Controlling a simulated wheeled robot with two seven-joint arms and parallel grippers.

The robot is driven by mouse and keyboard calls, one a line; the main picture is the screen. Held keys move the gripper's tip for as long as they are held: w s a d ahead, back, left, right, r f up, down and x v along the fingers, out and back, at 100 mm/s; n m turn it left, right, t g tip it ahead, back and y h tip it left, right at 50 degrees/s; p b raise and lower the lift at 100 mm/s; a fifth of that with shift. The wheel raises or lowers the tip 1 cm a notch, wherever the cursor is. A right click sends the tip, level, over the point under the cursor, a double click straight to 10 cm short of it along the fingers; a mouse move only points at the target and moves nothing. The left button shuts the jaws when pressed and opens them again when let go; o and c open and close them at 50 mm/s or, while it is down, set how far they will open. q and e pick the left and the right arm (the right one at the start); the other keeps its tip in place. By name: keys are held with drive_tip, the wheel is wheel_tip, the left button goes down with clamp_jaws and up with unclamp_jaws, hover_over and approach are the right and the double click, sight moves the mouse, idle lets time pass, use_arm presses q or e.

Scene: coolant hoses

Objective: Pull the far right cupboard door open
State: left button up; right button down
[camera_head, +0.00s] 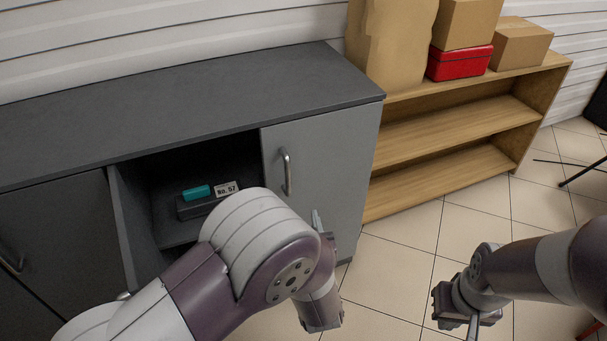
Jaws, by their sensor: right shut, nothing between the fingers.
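The far right cupboard door (334,152) is a light grey panel at the right end of the grey cupboard (200,100). It looks closed, flush under the worktop. Its upright metal handle (286,172) is near its left edge. My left arm crosses in front of the cupboard. Only a narrow metal part of my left gripper (317,222) shows, in front of the door's lower part, below and right of the handle. My wrist hides the rest, including the jaw opening. My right gripper (472,328) is low at the right, over the floor, shut and empty, well away from the door.
Left of the door is an open compartment with a dark box (207,204) labelled "No. 57" and a teal item (196,192). A dark door (60,235) is at the far left. A wooden shelf (450,130) stands right of the cupboard. Tiled floor (400,250) is clear before it.

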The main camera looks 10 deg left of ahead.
sight(288, 172)
use_arm(q)
drive_tip(key=shift+n+t+y, duration=0.3)
drive_tip(key=shift+t+y, duration=0.3)
drive_tip(key=shift+y, duration=0.3)
drive_tip(key=w+a+r+b, duration=0.1)
drive_tip(key=w+a, duration=0.1)
drive_tip(key=w, duration=0.1)
drive_tip(key=w+a+r+b, duration=0.1)
drive_tip(key=w+a+b, duration=0.1)
drive_tip(key=w, duration=0.2)
drive_tip(key=w+a+r+b, duration=0.1)
drive_tip(key=w+a+b, duration=0.1)
drive_tip(key=w, duration=0.1)
drive_tip(key=shift+w+r, duration=0.15)
drive_tip(key=shift+w, duration=0.25)
drive_tip(key=shift+w+a+r, duration=0.1)
drive_tip(key=shift+w+a, duration=0.05)
drive_tip(key=shift+w, duration=0.2)
drive_tip(key=shift+c, duration=0.4)
clamp_jaws()
